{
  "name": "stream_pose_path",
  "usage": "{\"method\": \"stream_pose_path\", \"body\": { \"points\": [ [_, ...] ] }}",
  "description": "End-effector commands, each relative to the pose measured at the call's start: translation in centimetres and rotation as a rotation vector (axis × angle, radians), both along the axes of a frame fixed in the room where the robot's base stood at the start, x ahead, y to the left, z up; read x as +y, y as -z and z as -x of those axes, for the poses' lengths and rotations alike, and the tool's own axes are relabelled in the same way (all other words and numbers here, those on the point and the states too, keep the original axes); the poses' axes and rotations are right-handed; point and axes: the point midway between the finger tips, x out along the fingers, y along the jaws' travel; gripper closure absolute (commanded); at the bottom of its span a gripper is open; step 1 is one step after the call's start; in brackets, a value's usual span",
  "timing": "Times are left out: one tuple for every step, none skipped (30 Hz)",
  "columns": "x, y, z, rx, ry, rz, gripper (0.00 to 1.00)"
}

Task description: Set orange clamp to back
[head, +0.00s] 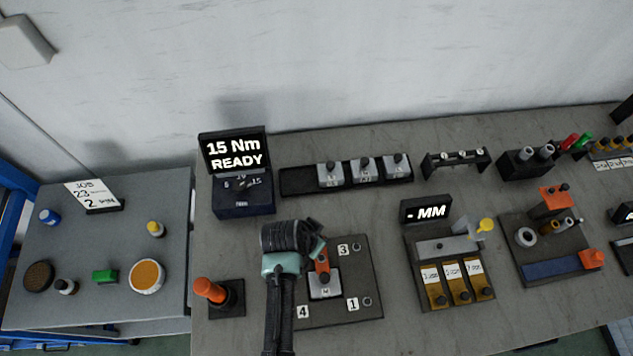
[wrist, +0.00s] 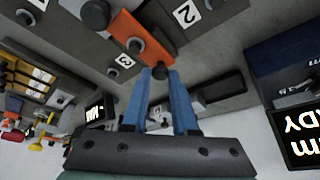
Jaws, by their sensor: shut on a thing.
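The orange clamp (head: 322,262) is a short orange bar on a dark plate (head: 345,310) with numbered labels. It lies over a grey block (head: 325,285). In the wrist view the orange clamp (wrist: 128,30) has a bolt in its middle and a dark knob (wrist: 160,72) at its end. My gripper (head: 318,246) reaches the clamp's far end from the left. In the wrist view my gripper (wrist: 160,76) has its blue fingertips closed on that knob. My arm hides part of the plate's left side and its label 2 in the head view.
A torque display box (head: 235,172) reading 15 Nm READY stands behind. An orange-handled tool (head: 212,292) stands left of my arm. A black tray (head: 345,175) with grey blocks lies at the back. A gauge station (head: 445,265) stands right.

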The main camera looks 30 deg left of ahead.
Motion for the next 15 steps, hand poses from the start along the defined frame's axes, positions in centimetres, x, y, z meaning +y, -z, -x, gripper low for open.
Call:
{"method": "stream_pose_path", "body": {
  "points": [
    [-0.01,0.04,0.04,0.001,0.000,0.001,1.00],
    [-0.01,0.04,0.04,0.001,0.000,0.001,1.00],
    [-0.01,0.04,0.04,0.001,0.000,0.001,1.00],
    [-0.01,0.04,0.04,0.001,0.000,0.001,1.00],
    [-0.01,0.04,0.04,0.001,0.000,0.001,1.00],
    [-0.01,0.04,0.04,0.001,0.000,0.001,1.00],
    [-0.01,0.04,0.04,0.001,0.000,0.001,1.00],
    [-0.01,0.04,0.04,0.001,0.000,0.001,1.00],
    [-0.01,0.04,0.05,0.001,0.000,0.001,1.00],
    [-0.01,0.04,0.04,0.001,0.000,0.001,1.00],
    [0.01,0.06,0.01,0.001,0.000,0.000,1.00],
    [0.09,0.09,-0.11,0.001,0.000,0.000,1.00],
    [0.18,0.13,-0.27,0.000,0.000,0.000,1.00],
    [0.32,0.19,-0.46,0.000,0.000,0.000,1.00],
    [0.54,0.26,-0.82,-0.001,-0.001,0.000,1.00]
  ]
}}
